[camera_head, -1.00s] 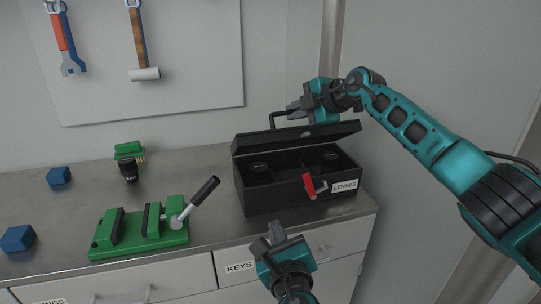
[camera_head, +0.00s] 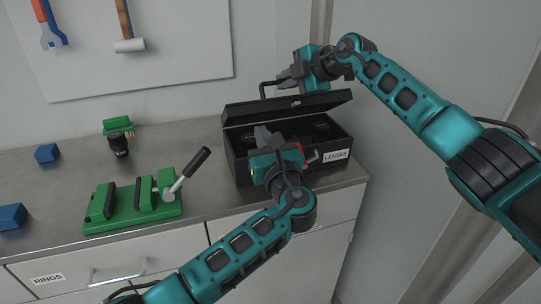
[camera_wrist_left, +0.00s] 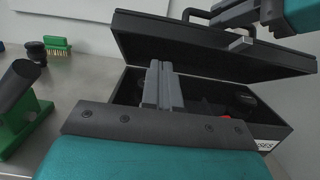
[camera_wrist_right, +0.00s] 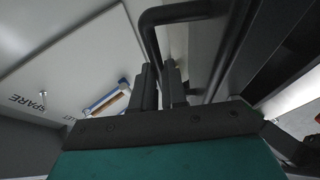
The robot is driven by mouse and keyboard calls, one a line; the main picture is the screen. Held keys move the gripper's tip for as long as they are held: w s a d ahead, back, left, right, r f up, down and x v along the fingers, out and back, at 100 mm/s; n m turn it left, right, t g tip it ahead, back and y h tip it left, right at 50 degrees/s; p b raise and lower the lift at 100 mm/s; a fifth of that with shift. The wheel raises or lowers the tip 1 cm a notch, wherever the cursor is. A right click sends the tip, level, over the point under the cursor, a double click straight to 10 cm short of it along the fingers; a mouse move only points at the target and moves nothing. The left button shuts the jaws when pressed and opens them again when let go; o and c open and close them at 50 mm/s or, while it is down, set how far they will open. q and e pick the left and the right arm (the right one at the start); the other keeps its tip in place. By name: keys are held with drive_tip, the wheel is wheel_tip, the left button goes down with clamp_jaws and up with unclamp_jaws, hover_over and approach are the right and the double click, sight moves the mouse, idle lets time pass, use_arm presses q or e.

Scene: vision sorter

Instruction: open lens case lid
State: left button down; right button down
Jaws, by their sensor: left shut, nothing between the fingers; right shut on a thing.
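The black lens case (camera_head: 234,165) stands at the right end of the counter with a LENSES label on its front. Its lid (camera_head: 290,108) is raised and tilted open, and also shows in the left wrist view (camera_wrist_left: 200,50). My right gripper (camera_head: 283,79) is shut on the lid's bar handle (camera_head: 264,90), which also shows in the right wrist view (camera_wrist_right: 152,45). My left gripper (camera_head: 264,137) is shut and empty at the front of the open case; its fingers hide part of the inside. Dark round lenses (camera_head: 321,128) sit inside.
A green fixture (camera_head: 130,208) with a black-handled lever stands left of the case. Behind it are a dark lens cylinder (camera_head: 119,145) and a green brush (camera_head: 118,126). Blue blocks (camera_head: 46,153) lie far left. A tool board hangs on the wall behind.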

sight(255, 109)
use_arm(q)
drive_tip(key=shift+w+a+r, duration=0.25)
drive_tip(key=shift+w+r, duration=0.5)
drive_tip(key=shift+r, duration=0.3)
use_arm(e)
drive_tip(key=shift+r, duration=0.1)
use_arm(q)
drive_tip(key=shift+w+a+r, duration=0.1)
drive_tip(key=shift+w+r, duration=0.2)
drive_tip(key=shift+r, duration=0.25)
drive_tip(key=shift+w+a+r, duration=0.25)
drive_tip(key=shift+w+r, duration=0.05)
drive_tip(key=shift+r, duration=0.05)
use_arm(e)
drive_tip(key=shift+a, duration=0.1)
use_arm(q)
drive_tip(key=shift+s+d, duration=0.15)
use_arm(e)
drive_tip(key=c, duration=1.2)
unclamp_jaws()
drive_tip(key=shift+s+d+f, duration=0.1)
drive_tip(key=shift+d+f, duration=0.1)
drive_tip(key=shift+o, duration=0.2)
drive_tip(key=shift+d, duration=0.1)
